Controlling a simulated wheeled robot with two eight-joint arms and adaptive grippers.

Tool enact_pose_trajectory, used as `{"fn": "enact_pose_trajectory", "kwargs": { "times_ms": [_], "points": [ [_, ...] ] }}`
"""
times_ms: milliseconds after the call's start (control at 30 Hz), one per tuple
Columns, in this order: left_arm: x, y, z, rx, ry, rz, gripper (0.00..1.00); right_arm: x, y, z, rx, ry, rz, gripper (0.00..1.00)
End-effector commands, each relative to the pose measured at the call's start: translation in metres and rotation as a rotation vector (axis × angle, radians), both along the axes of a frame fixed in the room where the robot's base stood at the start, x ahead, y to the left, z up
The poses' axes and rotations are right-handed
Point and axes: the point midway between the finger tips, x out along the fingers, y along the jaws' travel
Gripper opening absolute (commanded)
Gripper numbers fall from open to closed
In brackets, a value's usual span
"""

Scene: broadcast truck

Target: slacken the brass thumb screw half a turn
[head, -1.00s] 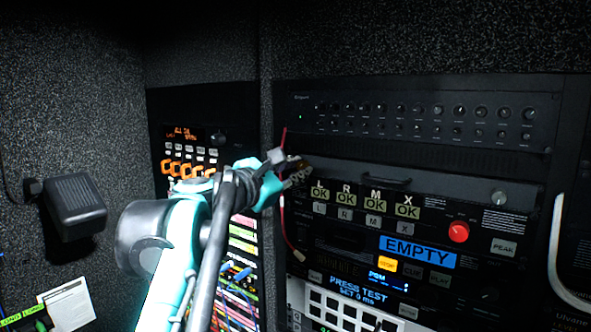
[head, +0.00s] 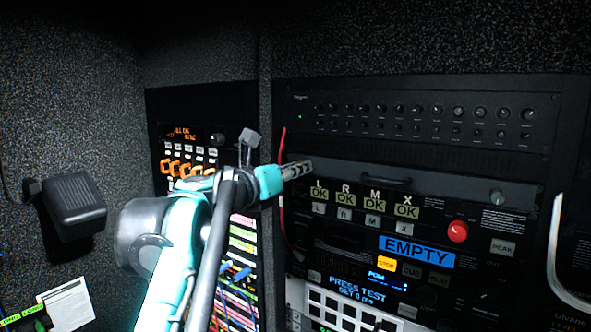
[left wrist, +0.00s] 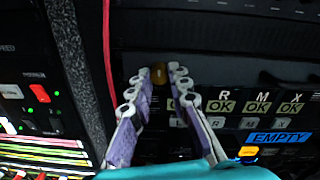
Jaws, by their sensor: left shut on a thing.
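The brass thumb screw (left wrist: 158,75) shows as a small brownish-gold piece between the fingertips in the left wrist view. It sits at the left end of the dark panel above the lit OK buttons. My left gripper (head: 306,166) reaches in from the left to that spot in the head view, and its fingers hide the screw there. In the left wrist view the two fingers of the gripper (left wrist: 159,76) close in on the screw from both sides and are shut on it. My right gripper is in neither view.
A red cable (head: 282,190) hangs just behind the gripper, at the rack's left edge. A panel handle (head: 372,182), the lit OK buttons (head: 405,206) and a red button (head: 457,232) are to the right. A black box (head: 75,205) is on the left wall.

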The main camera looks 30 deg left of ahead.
Motion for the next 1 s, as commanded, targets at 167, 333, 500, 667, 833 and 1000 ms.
{"fn": "enact_pose_trajectory", "kwargs": {
  "times_ms": [167, 333, 500, 667, 833, 1000],
  "points": [
    [0.0002, -0.0002, 0.0002, -0.059, 0.004, 0.0, 0.0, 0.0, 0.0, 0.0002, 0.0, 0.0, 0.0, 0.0],
    [0.0001, -0.0002, 0.0003, -0.085, 0.006, 0.0, 0.0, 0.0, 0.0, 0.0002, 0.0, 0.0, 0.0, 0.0],
    [0.0001, -0.0002, 0.0002, -0.091, 0.007, 0.0, 0.0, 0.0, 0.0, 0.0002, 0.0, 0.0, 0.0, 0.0],
    [0.0001, -0.0002, 0.0002, -0.09, 0.007, 0.0, 0.0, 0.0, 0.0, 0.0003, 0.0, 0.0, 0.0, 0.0],
    [0.0001, -0.0002, 0.0002, -0.09, 0.007, 0.0, 0.39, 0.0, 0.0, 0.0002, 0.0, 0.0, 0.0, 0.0],
    [0.0001, -0.0002, 0.0002, -0.09, 0.007, 0.0, 0.39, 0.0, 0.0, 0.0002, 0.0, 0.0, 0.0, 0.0]
  ]
}}
